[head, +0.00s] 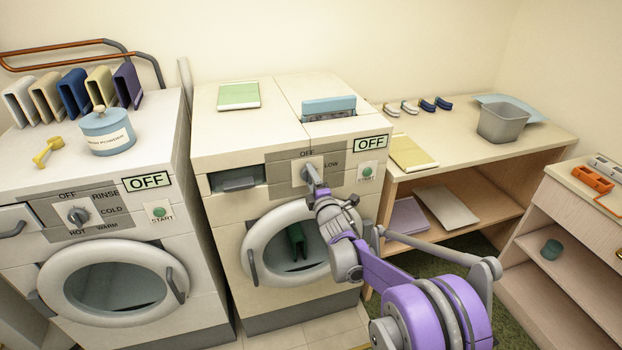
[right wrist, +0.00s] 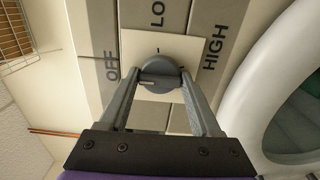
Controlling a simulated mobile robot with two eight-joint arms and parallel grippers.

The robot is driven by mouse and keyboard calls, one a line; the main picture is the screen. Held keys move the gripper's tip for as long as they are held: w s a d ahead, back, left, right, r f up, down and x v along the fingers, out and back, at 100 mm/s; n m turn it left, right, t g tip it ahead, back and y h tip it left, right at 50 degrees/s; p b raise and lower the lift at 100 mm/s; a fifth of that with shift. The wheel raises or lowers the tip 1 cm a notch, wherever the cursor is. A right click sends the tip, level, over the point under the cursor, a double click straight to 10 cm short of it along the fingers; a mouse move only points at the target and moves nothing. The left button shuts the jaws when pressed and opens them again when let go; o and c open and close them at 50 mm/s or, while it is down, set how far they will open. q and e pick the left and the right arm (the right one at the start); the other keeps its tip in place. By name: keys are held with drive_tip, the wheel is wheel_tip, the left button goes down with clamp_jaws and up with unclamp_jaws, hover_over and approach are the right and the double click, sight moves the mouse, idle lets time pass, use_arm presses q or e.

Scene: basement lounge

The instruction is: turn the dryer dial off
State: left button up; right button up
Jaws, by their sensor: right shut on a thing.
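The dryer (head: 225,215) is the middle machine, with OFF and LOW labels on its grey dial panel. My right gripper (head: 309,172) reaches its dial from the front and mostly covers it in the head view. In the right wrist view the round grey dial (right wrist: 160,75) sits between the two fingers of my right gripper (right wrist: 160,82), which is shut on it. OFF, LO and HIGH labels lie around the dial there. A pale mark shows on the dial's lower left part; where it points is hard to tell. The dryer's display (head: 371,143) reads OFF. My left gripper is not in view.
The washer (head: 110,230) stands left of the dryer, with its own dial (head: 78,215) and an OFF display. The round dryer door (head: 262,250) is just below my right gripper. A wooden shelf table (head: 460,150) stands at the right.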

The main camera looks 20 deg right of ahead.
drive_tip(key=o, duration=1.4)
drive_tip(key=shift+c, duration=0.2)
drive_tip(key=s+b, duration=0.1)
drive_tip(key=s, duration=1)
drive_tip(key=shift+d, duration=0.2)
drive_tip(key=s+a+f+m+g+p, duration=0.1)
drive_tip(key=s+m+g, duration=0.5)
drive_tip(key=s, duration=1.2)
drive_tip(key=s+a+f+m+g+p, duration=0.2)
drive_tip(key=s+m+g+p, duration=0.3)
drive_tip(key=s+m, duration=0.7)
drive_tip(key=s+f+g, duration=0.1)
drive_tip(key=s, duration=0.5)
drive_tip(key=shift+a+f+m+g+h, duration=0.15)
drive_tip(key=shift+f+m+g+h, duration=0.15)
drive_tip(key=shift+f, duration=0.05)
